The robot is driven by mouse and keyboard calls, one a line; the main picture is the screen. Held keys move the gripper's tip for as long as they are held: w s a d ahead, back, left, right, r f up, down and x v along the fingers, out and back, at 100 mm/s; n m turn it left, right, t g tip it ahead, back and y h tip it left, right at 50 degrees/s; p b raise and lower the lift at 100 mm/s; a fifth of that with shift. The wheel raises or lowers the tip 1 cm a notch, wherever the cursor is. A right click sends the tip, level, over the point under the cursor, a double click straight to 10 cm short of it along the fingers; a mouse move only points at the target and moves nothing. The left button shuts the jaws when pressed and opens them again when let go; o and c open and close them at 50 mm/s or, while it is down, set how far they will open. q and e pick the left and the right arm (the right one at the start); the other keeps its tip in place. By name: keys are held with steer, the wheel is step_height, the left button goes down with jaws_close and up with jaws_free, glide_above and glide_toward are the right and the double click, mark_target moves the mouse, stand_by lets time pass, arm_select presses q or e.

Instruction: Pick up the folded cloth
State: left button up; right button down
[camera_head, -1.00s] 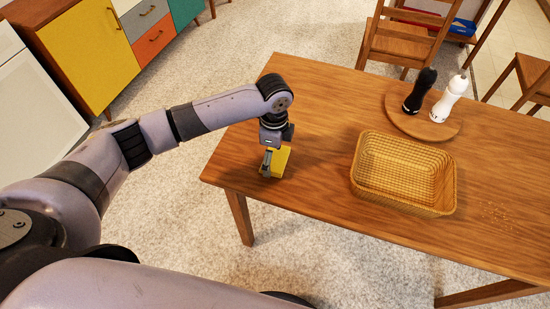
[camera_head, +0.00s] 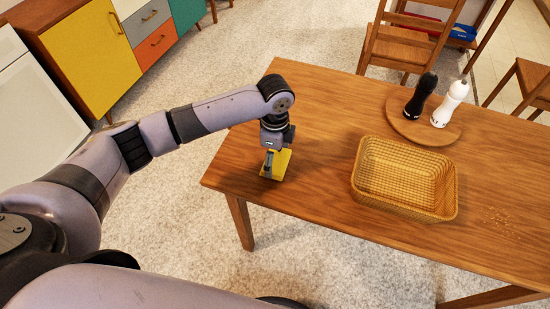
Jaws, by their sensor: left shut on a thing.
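The folded cloth (camera_head: 281,166) is a small yellow piece at the near left corner of the wooden table (camera_head: 320,215). My left gripper (camera_head: 268,172) points down at it and is shut on it. The gripper and wrist hide part of the cloth. I cannot tell whether the cloth is touching the table or slightly above it. My right gripper is not in the view.
A wicker basket (camera_head: 405,208) stands right of the cloth. Behind it, a round board (camera_head: 440,134) holds a black mill (camera_head: 420,95) and a white mill (camera_head: 449,103). Crumbs (camera_head: 495,216) lie on the right. Wooden chairs (camera_head: 405,45) stand beyond the table.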

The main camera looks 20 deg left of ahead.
mark_target(275, 160)
arm_select(q)
step_height(275, 160, up, 19)
stand_by(0.4)
steer(key=o, duration=0.6)
steer(key=shift+c, duration=0.2)
steer(key=shift+f, duration=0.1)
steer(key=c, duration=0.5)
